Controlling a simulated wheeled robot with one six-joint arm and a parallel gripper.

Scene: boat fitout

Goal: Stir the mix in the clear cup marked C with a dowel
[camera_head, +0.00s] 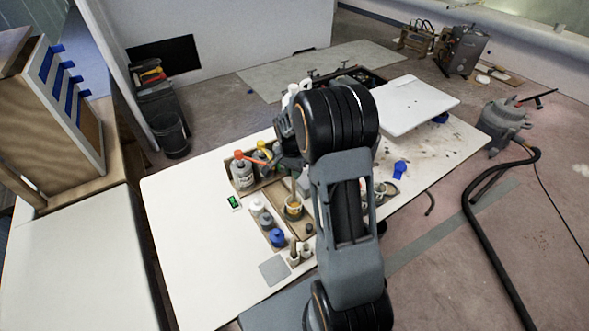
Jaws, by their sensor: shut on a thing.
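A small clear cup (293,207) with a yellow-orange mix in it stands in a wooden tray (292,231) on the white table. I cannot read a letter on it at this size. My gripper (301,178) is just above and behind the cup, mostly hidden by my own arm. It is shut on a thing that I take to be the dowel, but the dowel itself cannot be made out. I cannot tell whether its tip is inside the cup.
Bottles with red and yellow tops (243,172) stand left of the cup. White and blue-capped jars (266,220) stand in a row nearer. A grey square (273,269) lies at the front. A white board (412,104) lies at the back right. The table's left part is clear.

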